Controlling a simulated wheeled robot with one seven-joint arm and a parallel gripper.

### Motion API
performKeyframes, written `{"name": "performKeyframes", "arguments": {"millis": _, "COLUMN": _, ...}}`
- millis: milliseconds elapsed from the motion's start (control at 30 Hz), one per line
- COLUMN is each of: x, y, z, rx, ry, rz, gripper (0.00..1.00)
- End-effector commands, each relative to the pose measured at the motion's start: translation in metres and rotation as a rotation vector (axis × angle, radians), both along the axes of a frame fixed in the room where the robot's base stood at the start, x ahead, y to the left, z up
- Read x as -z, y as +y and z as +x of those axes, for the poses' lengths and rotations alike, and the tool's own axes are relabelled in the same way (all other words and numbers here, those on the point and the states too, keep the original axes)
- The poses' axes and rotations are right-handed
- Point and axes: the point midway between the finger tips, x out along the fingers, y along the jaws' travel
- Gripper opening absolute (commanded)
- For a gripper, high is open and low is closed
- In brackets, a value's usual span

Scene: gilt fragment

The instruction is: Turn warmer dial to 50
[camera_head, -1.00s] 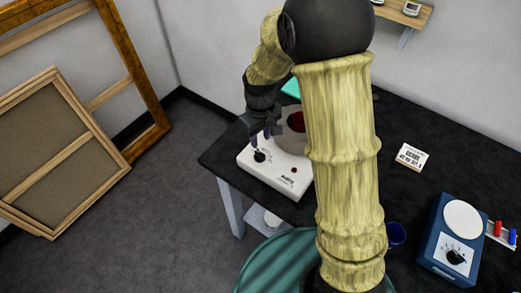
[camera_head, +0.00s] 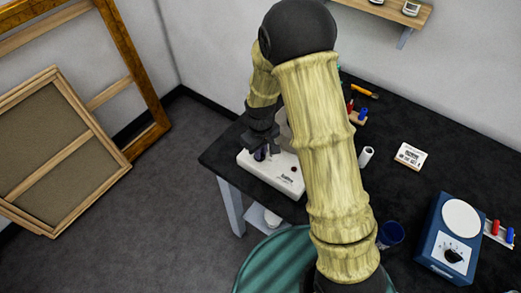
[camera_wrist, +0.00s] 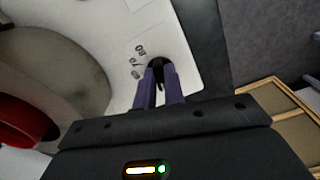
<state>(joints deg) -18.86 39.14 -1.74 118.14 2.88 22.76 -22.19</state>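A white appliance (camera_head: 287,179), which looks like the warmer, sits at the table's left end, partly hidden by my arm. Its black dial (camera_wrist: 157,62) shows at the fingertips in the wrist view, with printed numbers beside it that are too small and partly covered to read surely. My gripper (camera_head: 260,154) points down at the dial. In the wrist view my gripper (camera_wrist: 160,72) has its two purple fingers on either side of the dial, with a narrow gap between them. I cannot tell whether they press on it. The dial's exact setting is hidden.
A blue appliance (camera_head: 433,237) with a round white top and its own dial stands at right. A white label card (camera_head: 410,156), a white cylinder (camera_head: 366,156) and a blue cup (camera_head: 390,235) are on the black table. Wooden frames (camera_head: 62,150) lean at left.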

Motion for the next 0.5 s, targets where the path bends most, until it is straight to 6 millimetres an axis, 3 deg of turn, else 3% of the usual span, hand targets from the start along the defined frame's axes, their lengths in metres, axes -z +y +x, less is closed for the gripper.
{"name": "performKeyframes", "arguments": {"millis": 500, "x": -0.0006, "y": 0.0003, "z": 0.0001, "rx": 0.061, "ry": 0.000, "rz": 0.000, "gripper": 0.00}}
